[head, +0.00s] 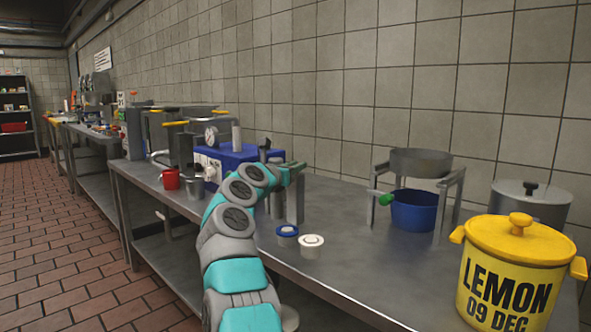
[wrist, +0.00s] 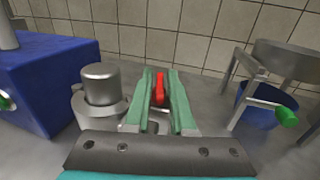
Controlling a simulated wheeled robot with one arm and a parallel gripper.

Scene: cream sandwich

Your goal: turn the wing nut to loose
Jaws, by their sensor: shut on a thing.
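The wing nut (wrist: 160,88) shows in the wrist view as a small upright red piece between my fingers. My gripper (wrist: 161,76) has its two green fingers closed on either side of it. In the head view my gripper (head: 294,168) is at the end of the teal and grey arm, above the steel counter. The wing nut is hidden there behind my gripper. What the wing nut is fixed to is mostly covered by the fingers; a grey metal part shows beneath them.
A blue machine (head: 228,158) stands left of my gripper, with a grey metal cylinder (wrist: 101,84) close beside the fingers. A raised steel bowl (head: 420,162) over a blue pot (head: 414,212) stands to the right. A yellow LEMON pot (head: 510,270) is near the front.

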